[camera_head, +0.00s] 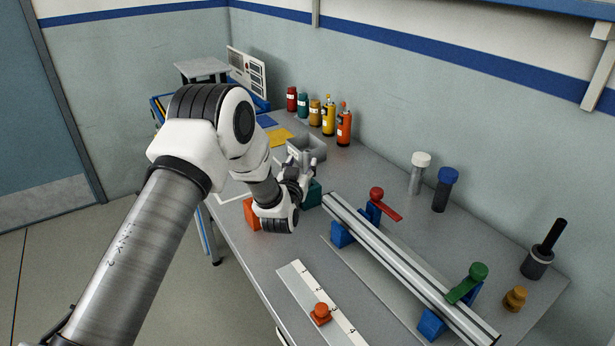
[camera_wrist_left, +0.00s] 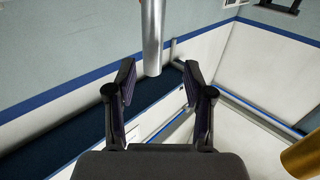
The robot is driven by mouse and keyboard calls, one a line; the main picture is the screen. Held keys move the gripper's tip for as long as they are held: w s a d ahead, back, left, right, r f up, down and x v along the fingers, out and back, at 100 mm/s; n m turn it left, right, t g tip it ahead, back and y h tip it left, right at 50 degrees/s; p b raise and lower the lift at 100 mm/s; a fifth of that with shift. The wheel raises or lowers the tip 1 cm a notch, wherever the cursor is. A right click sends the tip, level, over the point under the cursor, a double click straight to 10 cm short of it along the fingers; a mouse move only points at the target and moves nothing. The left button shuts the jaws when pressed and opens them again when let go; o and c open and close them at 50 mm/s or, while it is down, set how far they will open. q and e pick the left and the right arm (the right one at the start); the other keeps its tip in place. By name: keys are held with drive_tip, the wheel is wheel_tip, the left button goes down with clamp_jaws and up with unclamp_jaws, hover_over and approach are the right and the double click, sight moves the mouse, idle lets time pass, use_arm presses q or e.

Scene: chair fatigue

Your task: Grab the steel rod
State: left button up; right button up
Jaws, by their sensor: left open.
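The steel rod (camera_wrist_left: 152,38) shows in the left wrist view as a smooth grey cylinder coming down from the top edge. My left gripper (camera_wrist_left: 158,75) is open and empty, with one finger on each side of that gap. In the head view my left gripper (camera_head: 306,170) is over the far part of the bench, beside a grey open box (camera_head: 318,146). I cannot clearly make out the rod there; the gripper and arm cover part of that area. My right gripper is not in view.
A metal rail (camera_head: 400,262) on blue supports, with red and green levers, crosses the bench (camera_head: 475,225) at right. An orange block (camera_head: 251,214) and a teal block (camera_head: 312,194) are close to my left wrist. Several bottles (camera_head: 328,118) stand along the wall.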

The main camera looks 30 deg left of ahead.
sight(306, 159)
use_arm(q)
drive_tip(key=w, duration=0.4)
drive_tip(key=shift+w+p, duration=0.3)
drive_tip(key=shift+w, duration=0.1)
drive_tip(key=shift+s+a, duration=0.15)
drive_tip(key=shift+a, duration=0.1)
drive_tip(key=shift+s, duration=0.1)
drive_tip(key=c, duration=0.4)
drive_tip(key=shift+d, duration=0.15)
clamp_jaws()
